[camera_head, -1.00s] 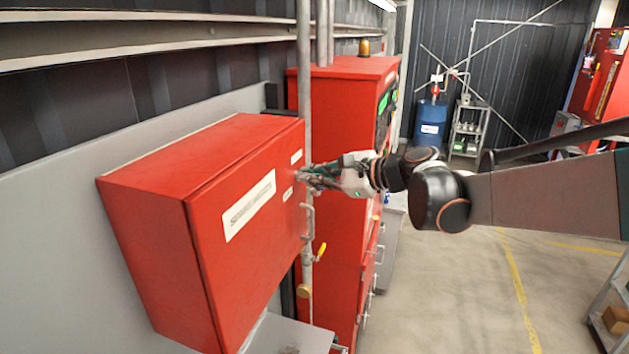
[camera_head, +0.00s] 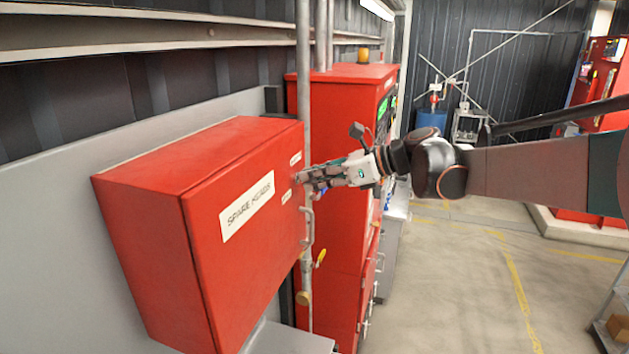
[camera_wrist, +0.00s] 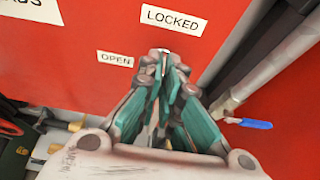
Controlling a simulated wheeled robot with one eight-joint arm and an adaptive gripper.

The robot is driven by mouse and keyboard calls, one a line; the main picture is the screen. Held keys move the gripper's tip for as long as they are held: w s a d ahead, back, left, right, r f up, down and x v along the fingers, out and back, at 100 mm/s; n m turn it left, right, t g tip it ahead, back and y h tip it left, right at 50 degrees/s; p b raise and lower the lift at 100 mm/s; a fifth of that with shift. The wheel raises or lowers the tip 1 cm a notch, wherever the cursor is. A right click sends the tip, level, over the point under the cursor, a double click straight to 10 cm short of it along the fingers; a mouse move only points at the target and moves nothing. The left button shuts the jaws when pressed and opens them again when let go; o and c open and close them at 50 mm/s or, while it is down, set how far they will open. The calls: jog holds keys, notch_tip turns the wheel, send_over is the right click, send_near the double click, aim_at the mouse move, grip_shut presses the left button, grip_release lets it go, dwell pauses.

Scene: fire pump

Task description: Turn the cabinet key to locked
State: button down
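The red cabinet (camera_head: 240,240) with the "SPARE HEADS" label hangs on the wall at left in the head view. My gripper (camera_head: 303,180) reaches its door from the right, at the edge near the two small labels. In the wrist view the "LOCKED" label (camera_wrist: 172,19) is above the fingertips and the "OPEN" label (camera_wrist: 115,58) is to their left. My gripper's fingers (camera_wrist: 170,62) are drawn together at the door. A small piece of the metal key (camera_wrist: 163,64) shows between the tips; the fingers hide the rest, so its exact angle is unclear.
A door handle (camera_head: 308,225) lies just below my gripper. A vertical pipe (camera_head: 304,80) and a taller red cabinet (camera_head: 340,110) stand close behind. A yellow-handled valve (camera_head: 320,257) sits lower down.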

dwell(0.4)
jog(key=c, duration=1.8)
grip_release()
jog(key=v, duration=1.2)
jog(key=shift+w+f, duration=0.1)
